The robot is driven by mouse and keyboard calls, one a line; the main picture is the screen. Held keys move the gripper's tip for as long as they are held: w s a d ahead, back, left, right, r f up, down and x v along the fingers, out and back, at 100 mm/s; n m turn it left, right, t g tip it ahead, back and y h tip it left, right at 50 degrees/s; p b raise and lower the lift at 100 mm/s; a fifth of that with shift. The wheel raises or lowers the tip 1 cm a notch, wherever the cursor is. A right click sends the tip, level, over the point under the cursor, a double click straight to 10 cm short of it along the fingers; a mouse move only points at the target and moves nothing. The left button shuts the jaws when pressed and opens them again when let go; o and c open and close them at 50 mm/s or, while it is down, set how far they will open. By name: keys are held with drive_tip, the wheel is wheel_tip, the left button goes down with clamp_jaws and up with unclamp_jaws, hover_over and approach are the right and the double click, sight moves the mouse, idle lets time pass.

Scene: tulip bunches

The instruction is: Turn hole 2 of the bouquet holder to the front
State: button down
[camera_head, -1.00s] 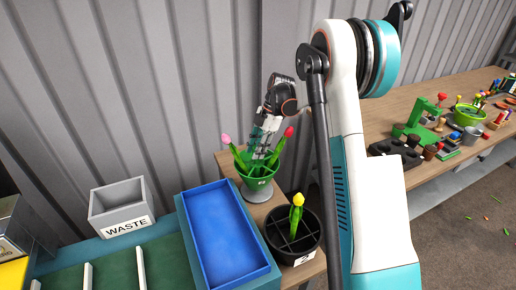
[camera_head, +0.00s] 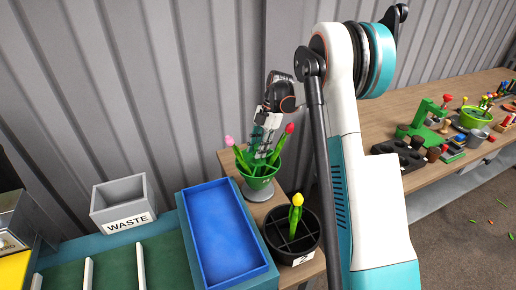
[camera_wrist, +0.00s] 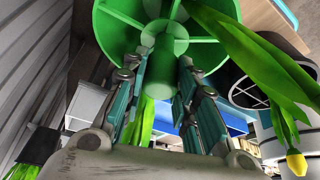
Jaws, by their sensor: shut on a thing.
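The green bouquet holder (camera_head: 259,184) stands on a grey round base on the wooden bench in the head view. A pink tulip (camera_head: 229,141) leans out on its left and a red tulip (camera_head: 289,128) on its right. My gripper (camera_head: 262,150) reaches down into the holder from above. In the wrist view, its fingers (camera_wrist: 163,62) are closed around the green central hub (camera_wrist: 164,42) of the holder. Green leaves hang beside the fingers there. I cannot read a hole number on the holder now.
A black divided pot (camera_head: 273,246) with a yellow tulip (camera_head: 297,200) and a white label stands just in front of the holder. A blue tray (camera_head: 226,235) is to the left, with a grey WASTE bin (camera_head: 121,203) beyond. A corrugated wall rises close behind.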

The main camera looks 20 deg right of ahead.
drive_tip(key=c, duration=1.3)
unclamp_jaws()
drive_tip(key=v, duration=1.2)
